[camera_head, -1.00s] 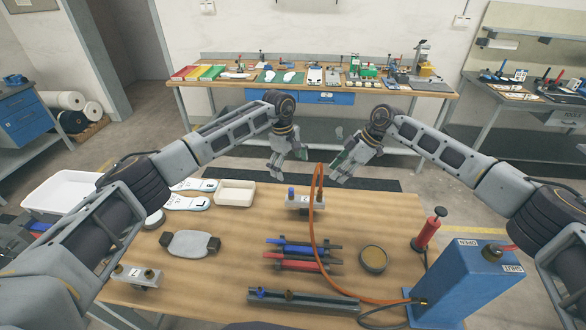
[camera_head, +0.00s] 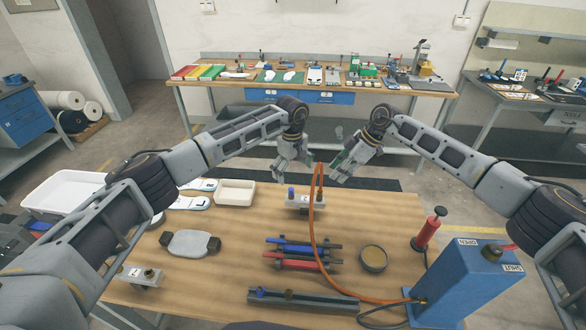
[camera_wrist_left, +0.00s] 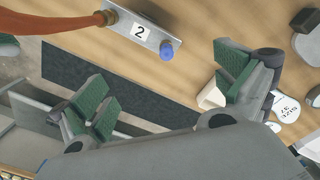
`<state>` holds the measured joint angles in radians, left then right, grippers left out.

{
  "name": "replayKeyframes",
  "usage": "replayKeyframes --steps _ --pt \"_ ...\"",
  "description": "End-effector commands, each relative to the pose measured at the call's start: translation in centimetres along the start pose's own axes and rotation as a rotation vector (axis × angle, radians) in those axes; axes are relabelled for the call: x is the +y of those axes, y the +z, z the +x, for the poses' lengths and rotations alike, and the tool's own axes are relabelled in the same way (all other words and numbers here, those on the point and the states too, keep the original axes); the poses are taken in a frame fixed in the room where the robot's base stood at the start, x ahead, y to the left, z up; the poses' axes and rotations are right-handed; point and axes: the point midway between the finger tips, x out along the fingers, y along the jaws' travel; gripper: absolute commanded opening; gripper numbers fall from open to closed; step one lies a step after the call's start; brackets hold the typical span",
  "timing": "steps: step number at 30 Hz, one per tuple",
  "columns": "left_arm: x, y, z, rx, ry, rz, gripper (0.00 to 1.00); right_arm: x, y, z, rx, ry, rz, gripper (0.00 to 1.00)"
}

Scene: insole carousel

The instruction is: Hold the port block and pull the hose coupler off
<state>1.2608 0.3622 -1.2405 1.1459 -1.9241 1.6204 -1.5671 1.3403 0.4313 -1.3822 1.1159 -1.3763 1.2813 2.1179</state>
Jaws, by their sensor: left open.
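The port block (camera_head: 303,201) is a small grey block at the table's far middle, labelled 2 in the left wrist view (camera_wrist_left: 141,30). A blue knob (camera_head: 291,192) stands on its left part. My left gripper (camera_head: 291,167) is open and empty, above and beyond the block. My right gripper (camera_head: 345,172) hangs behind and right of the hose; its finger gap is unclear.
A blue box (camera_head: 455,290) marked OPEN and SHUT stands at right front, by a red hand pump (camera_head: 428,232). Blue and red tools (camera_head: 300,255) lie mid-table, with a round tin (camera_head: 373,258) beside them. Another block (camera_head: 138,276) and a cream tray (camera_head: 236,193) are left.

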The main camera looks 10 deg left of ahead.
Motion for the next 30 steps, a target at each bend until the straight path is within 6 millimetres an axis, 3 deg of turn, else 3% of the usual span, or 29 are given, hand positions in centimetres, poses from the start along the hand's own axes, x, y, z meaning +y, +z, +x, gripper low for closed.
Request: replayKeyframes --steps 30 --pt "0.0 0.0 11.5 0.000 0.000 -0.001 0.99 0.0 0.0 0.0 0.000 0.000 0.000 0.36"
